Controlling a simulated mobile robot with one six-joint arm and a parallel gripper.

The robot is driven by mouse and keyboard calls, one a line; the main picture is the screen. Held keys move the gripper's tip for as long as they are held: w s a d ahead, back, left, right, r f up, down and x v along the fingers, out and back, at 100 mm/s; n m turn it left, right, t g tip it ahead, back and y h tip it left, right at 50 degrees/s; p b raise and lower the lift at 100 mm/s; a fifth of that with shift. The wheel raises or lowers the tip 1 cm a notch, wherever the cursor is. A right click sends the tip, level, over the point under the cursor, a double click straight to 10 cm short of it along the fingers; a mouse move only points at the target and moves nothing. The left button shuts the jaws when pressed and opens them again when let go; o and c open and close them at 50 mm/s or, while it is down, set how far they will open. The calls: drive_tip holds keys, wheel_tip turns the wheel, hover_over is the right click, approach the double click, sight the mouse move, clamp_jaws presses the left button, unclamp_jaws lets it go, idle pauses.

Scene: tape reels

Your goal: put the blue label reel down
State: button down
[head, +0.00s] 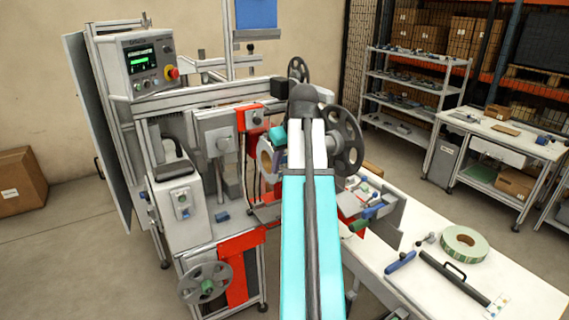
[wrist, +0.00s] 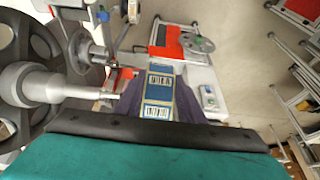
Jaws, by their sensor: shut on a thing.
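The blue label reel (wrist: 157,76) shows in the wrist view as a blue band with pale barcode labels, seen on its rim. My gripper (wrist: 158,100) is shut on it, with a dark finger on each side. The reel's lower part is hidden by my own wrist. In the head view my cyan arm reaches forward to the machine and hides most of the gripper. A pale ring (head: 265,158) shows left of the arm there; I cannot tell if it is the held reel.
A large black spoked wheel (head: 347,142) is close to the right of my arm's end. A green-and-white reel (head: 465,244) lies on the white table (head: 410,292) at right, near a blue-handled tool (head: 400,262). A grey spoked reel (head: 205,283) hangs low on the machine.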

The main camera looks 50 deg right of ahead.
drive_tip(key=shift+f, duration=0.1)
drive_tip(key=s+a+f+n+y+b, duration=0.1)
drive_tip(key=f+b, duration=0.4)
drive_tip(key=f, duration=0.6)
drive_tip(key=s+a+f+n+y+b, duration=0.1)
drive_tip(key=s+a+f+n+b, duration=0.2)
drive_tip(key=f, duration=0.9)
drive_tip(key=s+a+f+n+y+b, duration=0.1)
drive_tip(key=s+a+f+n+b, duration=0.1)
drive_tip(key=s+f+n+b, duration=0.3)
wheel_tip(320, 180, down, 7)
drive_tip(key=n+b, duration=0.1)
drive_tip(key=b, duration=0.2)
drive_tip(key=shift+s+a+y, duration=0.15)
drive_tip(key=shift+s+y, duration=0.2)
drive_tip(key=shift+y, duration=0.05)
drive_tip(key=shift+s, duration=0.15)
